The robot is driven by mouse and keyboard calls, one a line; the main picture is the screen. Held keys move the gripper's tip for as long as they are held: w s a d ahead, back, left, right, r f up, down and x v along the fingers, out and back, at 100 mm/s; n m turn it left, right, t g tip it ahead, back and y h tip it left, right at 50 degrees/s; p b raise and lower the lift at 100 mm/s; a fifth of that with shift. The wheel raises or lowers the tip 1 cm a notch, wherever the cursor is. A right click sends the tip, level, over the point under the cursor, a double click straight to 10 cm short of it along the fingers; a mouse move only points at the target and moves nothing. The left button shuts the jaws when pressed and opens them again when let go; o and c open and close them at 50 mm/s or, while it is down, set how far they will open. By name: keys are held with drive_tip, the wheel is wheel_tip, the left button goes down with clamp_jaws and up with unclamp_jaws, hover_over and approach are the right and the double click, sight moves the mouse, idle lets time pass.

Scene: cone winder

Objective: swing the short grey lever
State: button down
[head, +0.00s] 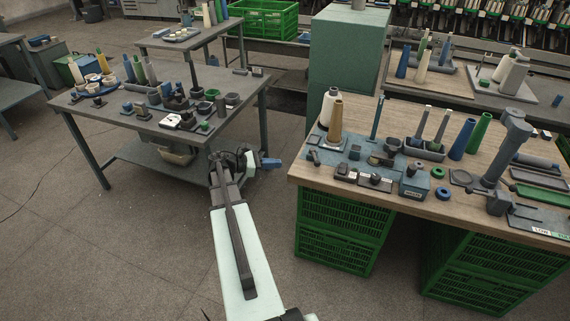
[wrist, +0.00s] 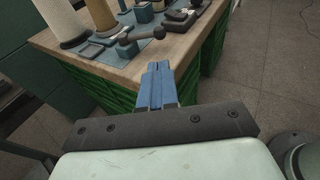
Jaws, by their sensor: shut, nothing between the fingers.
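A short dark grey lever (wrist: 143,39) with a round knob shows in the wrist view. It lies near the edge of the blue mat, close to the table's corner. In the head view a small dark piece at the mat's left edge looks like this lever (head: 314,157), but it is too small to be sure. My gripper (head: 277,163) has blue fingers and is shut and empty. It is in the air left of the wooden table, apart from the lever. In the wrist view the fingertips (wrist: 157,66) appear below the knob, in front of the table's edge.
A tan cone (head: 335,120) and a white cone (head: 327,104) stand behind the lever on the wooden table (head: 300,176). Green crates (head: 340,232) are under the table. Open floor lies between this table and the grey table (head: 95,118).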

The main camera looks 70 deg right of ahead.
approach(315, 157)
drive_tip(key=s, duration=0.2)
drive_tip(key=s+f, duration=0.1)
drive_tip(key=s, duration=0.3)
drive_tip(key=shift+d+f, duration=0.15)
drive_tip(key=shift+f, duration=0.25)
drive_tip(key=shift+s, duration=0.15)
